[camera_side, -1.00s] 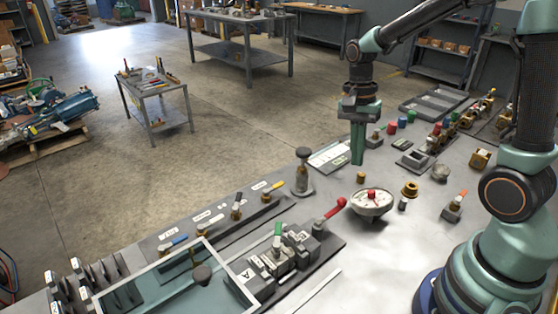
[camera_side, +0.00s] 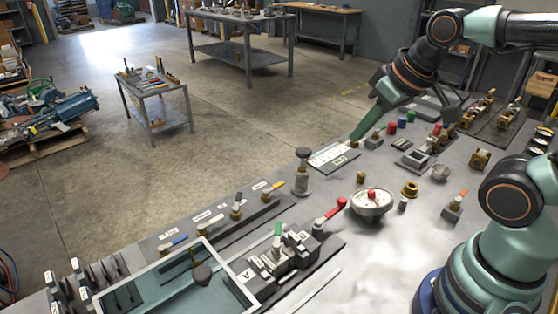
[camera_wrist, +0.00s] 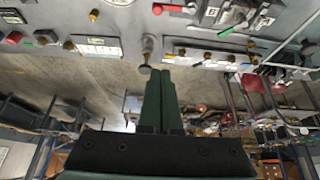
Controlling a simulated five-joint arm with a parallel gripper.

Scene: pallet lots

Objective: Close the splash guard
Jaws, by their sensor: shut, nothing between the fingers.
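A clear panel in a pale frame, which looks like the splash guard (camera_side: 232,272), is at the lower left of the bench in the side view. A dark round knob (camera_side: 202,274) shows by its right part. The lower edge of the panel is cut off, so I cannot tell its full position. My gripper (camera_side: 354,139) is well away from it, up and to the right, tilted with its green fingers pointing down-left near a white labelled plate (camera_side: 334,153). In the wrist view the fingers of my gripper (camera_wrist: 160,74) are together and empty.
A dark-capped post (camera_side: 302,172), a gauge with a red knob (camera_side: 371,203) and a red-handled lever (camera_side: 331,213) stand between my gripper and the panel. A valve block (camera_side: 275,260) sits close to the panel's right side. The front bench surface is fairly clear.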

